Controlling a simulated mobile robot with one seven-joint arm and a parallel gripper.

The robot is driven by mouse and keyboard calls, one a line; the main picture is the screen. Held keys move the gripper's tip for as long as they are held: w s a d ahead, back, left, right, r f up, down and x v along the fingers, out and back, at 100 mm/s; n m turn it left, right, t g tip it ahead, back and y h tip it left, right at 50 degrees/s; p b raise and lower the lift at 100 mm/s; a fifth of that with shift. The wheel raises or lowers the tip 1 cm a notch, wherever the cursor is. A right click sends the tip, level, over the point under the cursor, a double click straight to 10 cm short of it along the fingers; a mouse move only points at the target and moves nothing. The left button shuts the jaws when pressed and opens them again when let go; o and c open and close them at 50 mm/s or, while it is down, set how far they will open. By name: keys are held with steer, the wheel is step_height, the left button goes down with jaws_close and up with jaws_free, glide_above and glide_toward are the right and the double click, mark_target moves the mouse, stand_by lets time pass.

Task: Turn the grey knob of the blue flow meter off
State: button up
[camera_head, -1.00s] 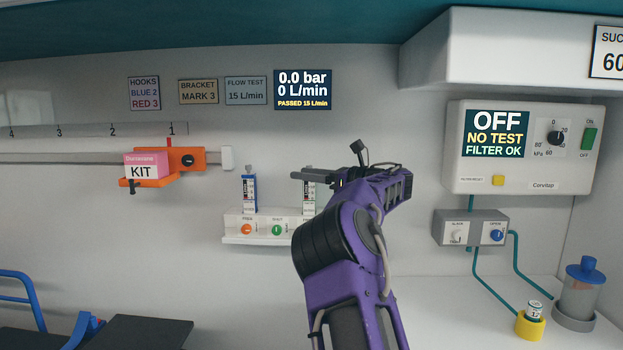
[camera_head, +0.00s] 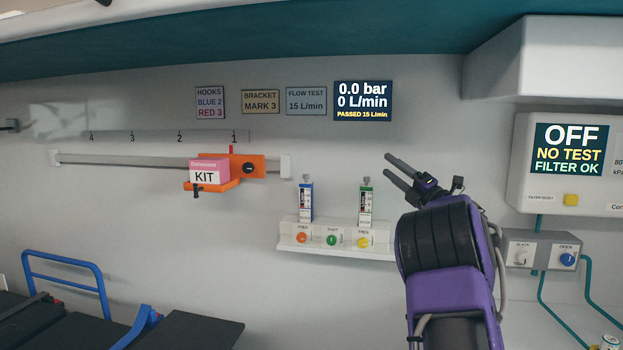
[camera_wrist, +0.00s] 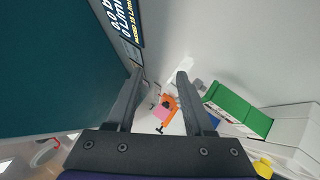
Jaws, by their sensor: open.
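The blue flow meter (camera_head: 306,202) stands upright at the left of a white wall panel, with its small grey knob (camera_head: 306,180) on top. A green flow meter (camera_head: 366,205) stands to its right; it also shows large in the wrist view (camera_wrist: 238,108). My gripper (camera_head: 388,163) is open and empty, above and right of the green meter, its fingers pointing up and left. It is apart from the blue meter's knob. In the wrist view its two fingers (camera_wrist: 158,75) are spread with nothing between their tips. The wall display (camera_head: 362,101) reads 0.0 bar, 0 L/min, PASSED 15 L/min.
The white panel (camera_head: 292,249) carries orange, green and yellow round fittings. An orange bracket (camera_head: 250,167) with a pink KIT box (camera_head: 209,172) is on the rail to the left. A teal overhang (camera_head: 250,40) runs above. A suction unit (camera_head: 520,180) is at right.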

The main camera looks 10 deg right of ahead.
steer(key=d+r+m+t+h, duration=0.1)
steer(key=d+m+t+h, duration=0.15)
steer(key=m, duration=0.55)
steer(key=d+m+t+h, duration=0.1)
steer(key=m+h, duration=0.3)
steer(key=m, duration=0.4)
steer(key=n+g+h+p, duration=0.2)
steer(key=n+g+h, duration=0.3)
steer(key=n, duration=1.8)
glide_toward(306, 177)
steer(key=shift+n+g+y, duration=0.3)
steer(key=shift+g+y, duration=0.05)
steer(key=w+p, duration=0.1)
steer(key=w, duration=0.2)
steer(key=w+p, duration=0.1)
steer(key=w, duration=0.2)
steer(key=w+p, duration=0.1)
steer(key=w, duration=0.2)
steer(key=shift+w+d+r, duration=0.15)
steer(key=shift+d+r, duration=0.15)
steer(key=shift+d, duration=0.05)
